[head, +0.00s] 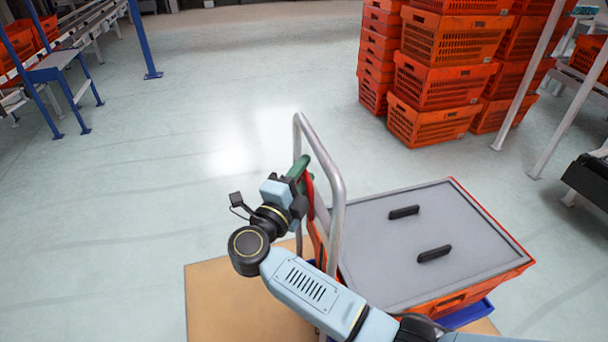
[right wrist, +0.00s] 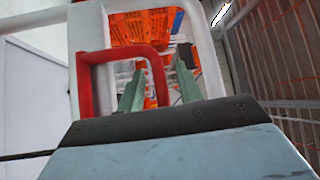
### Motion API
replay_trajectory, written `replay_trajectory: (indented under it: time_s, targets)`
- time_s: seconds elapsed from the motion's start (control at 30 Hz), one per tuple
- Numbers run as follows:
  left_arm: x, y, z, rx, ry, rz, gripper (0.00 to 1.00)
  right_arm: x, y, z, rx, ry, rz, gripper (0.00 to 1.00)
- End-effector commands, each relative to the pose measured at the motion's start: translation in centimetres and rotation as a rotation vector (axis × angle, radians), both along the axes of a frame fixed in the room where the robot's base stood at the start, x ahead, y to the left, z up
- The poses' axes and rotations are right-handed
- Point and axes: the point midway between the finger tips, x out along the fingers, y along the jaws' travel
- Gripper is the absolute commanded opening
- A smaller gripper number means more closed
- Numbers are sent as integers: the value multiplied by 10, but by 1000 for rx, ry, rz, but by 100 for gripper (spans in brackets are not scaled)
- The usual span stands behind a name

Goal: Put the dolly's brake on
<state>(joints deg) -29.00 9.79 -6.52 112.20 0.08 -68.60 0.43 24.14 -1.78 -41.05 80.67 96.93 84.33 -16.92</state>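The dolly's grey metal push handle (head: 336,190) stands upright at the left end of a tote load in the head view. A red bar (head: 310,192), apparently the brake lever, shows beside it, partly hidden by my right gripper. In the right wrist view the red bar (right wrist: 127,53) is a squared loop in front of the pale handle frame (right wrist: 88,35). My right gripper (right wrist: 159,92) is open, its green fingers apart, with the loop's right leg appearing between them; contact cannot be told. In the head view my right gripper (head: 299,167) is at the handle. My left gripper is out of view.
A lidded orange tote (head: 484,278) with two black grips on its grey lid sits right of the handle. Tall stacks of orange totes (head: 440,75) stand behind. A tan mat (head: 225,300) lies below my arm.

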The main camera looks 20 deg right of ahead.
Motion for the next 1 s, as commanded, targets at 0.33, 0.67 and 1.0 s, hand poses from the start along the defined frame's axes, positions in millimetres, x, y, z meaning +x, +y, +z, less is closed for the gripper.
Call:
replay_trajectory:
  time_s: [0.33,0.67,1.0]
  targets:
    - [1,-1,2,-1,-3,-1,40,3,-3,1,1,1,0,35]
    - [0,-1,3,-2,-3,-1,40,3,-3,0,1,1,0,0]
    - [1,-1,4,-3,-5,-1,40,2,-6,0,-10,1,-8,0]
